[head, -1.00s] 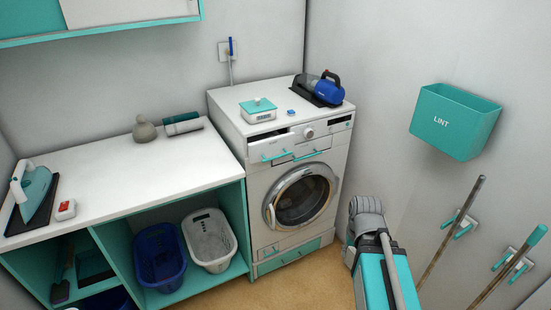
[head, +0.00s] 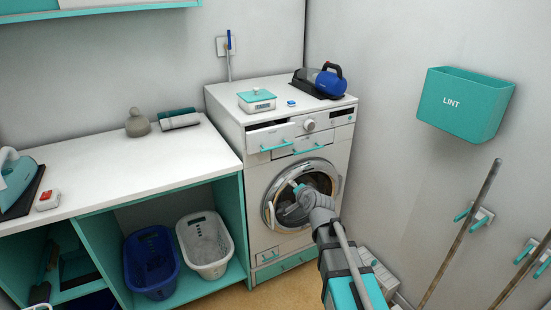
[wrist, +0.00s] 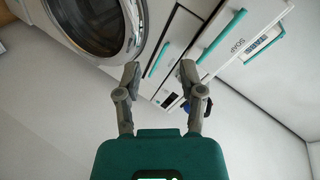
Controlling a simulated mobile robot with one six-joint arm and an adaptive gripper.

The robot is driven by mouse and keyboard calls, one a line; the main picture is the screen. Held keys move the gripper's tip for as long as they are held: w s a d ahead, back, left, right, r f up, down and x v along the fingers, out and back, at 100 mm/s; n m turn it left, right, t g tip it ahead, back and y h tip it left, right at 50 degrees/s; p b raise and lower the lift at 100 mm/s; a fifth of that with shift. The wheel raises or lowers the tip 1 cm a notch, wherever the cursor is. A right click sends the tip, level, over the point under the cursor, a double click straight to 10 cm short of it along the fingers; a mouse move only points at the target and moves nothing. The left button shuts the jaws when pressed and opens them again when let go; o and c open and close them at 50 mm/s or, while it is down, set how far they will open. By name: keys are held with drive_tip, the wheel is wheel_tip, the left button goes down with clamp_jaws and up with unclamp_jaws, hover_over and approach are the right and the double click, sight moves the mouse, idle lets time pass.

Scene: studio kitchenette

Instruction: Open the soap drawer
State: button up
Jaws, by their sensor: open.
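The soap drawer (head: 268,134) is at the upper left of the white washing machine's front. It has a white front and a teal bar handle (head: 277,146), and appears to stand out from the panel beside it. In the wrist view its SOAP label (wrist: 238,46) and handle (wrist: 222,36) show at the upper right, with the picture tilted. My gripper (head: 297,187) is in front of the round door, below and right of the drawer handle. In the wrist view its two fingers (wrist: 159,73) are apart with nothing between them, away from the soap handle.
Another teal handle (head: 309,149) is just right of the drawer. A scale (head: 257,100) and a blue handheld vacuum (head: 331,82) stand on the washer (head: 225,113). A counter (head: 100,170) with baskets below is left. A LINT bin (head: 465,105) and poles are on the right wall.

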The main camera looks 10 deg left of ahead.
sight(277, 147)
drive_tip(key=w+a+r+m+t+h+b, duration=0.1)
drive_tip(key=w+a+r+m+t+b, duration=0.1)
drive_tip(key=w+a+m+t+b, duration=0.3)
drive_tip(key=m+t+b, duration=0.1)
drive_tip(key=m+t, duration=0.1)
drive_tip(key=m, duration=0.2)
drive_tip(key=shift+a+r+h, duration=0.2)
drive_tip(key=shift+r+h, duration=0.1)
drive_tip(key=shift+r, duration=0.1)
drive_tip(key=p+x, duration=0.2)
drive_tip(key=x, duration=1.1)
drive_tip(key=shift+w+a+r, duration=0.1)
drive_tip(key=shift+w+r, duration=0.05)
drive_tip(key=shift+w, duration=0.2)
drive_tip(key=shift+c, duration=0.2)
clamp_jaws()
